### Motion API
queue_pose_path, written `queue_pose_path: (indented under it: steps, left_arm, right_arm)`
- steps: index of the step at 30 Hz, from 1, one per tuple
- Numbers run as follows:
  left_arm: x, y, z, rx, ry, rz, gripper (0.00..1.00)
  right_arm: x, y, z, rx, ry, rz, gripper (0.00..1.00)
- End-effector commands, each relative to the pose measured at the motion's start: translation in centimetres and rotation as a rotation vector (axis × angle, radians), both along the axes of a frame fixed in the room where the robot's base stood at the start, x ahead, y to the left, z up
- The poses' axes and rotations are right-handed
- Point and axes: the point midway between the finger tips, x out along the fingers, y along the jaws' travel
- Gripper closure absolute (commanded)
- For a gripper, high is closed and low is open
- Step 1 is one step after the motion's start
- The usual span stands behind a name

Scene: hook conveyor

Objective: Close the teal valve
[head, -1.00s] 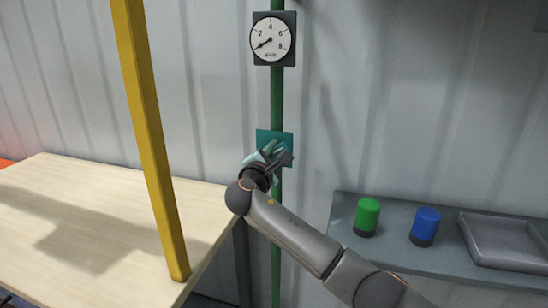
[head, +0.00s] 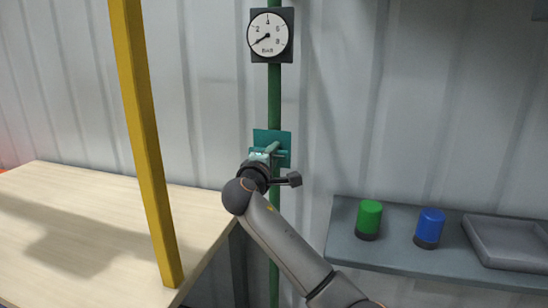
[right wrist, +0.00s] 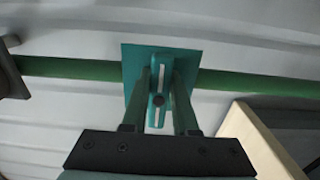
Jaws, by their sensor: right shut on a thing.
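The teal valve has a square back plate (head: 284,138) on the vertical green pipe (head: 275,100) at the wall. In the right wrist view its plate (right wrist: 132,62) lies behind a teal handle (right wrist: 158,112) with a white stripe. The handle lies across the pipe's line there. My right gripper (head: 267,152) is at the valve, and in the right wrist view its two fingers (right wrist: 162,84) stand on either side of the handle, shut on it. In the head view my wrist hides part of the valve. My left gripper is not in view.
A round gauge (head: 268,36) sits above the valve, its needle pointing lower left. A yellow post (head: 146,140) and a wooden table (head: 80,220) stand left.

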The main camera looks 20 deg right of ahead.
Motion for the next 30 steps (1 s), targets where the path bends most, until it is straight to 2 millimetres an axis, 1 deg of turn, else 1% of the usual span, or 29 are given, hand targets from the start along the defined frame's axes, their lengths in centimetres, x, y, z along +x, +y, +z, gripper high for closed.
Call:
queue_pose_path:
  steps: [14,15,21,22,30]
  left_arm:
    - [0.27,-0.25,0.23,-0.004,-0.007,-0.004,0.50]
    - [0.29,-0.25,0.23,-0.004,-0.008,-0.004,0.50]
    - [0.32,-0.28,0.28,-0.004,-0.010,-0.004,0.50]
    - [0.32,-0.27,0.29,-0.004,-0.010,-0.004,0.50]
    - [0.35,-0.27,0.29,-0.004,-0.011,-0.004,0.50]
  right_arm:
    - [0.00,0.07,-0.10,0.015,-0.006,0.001,1.00]
    - [0.00,0.06,-0.10,0.015,-0.006,0.001,0.68]
    - [0.00,0.05,-0.07,0.013,-0.006,0.001,0.45]
    - [0.01,0.04,-0.07,0.013,-0.006,0.001,0.43]
    - [-0.07,0.09,-0.05,0.011,-0.006,0.001,0.43]
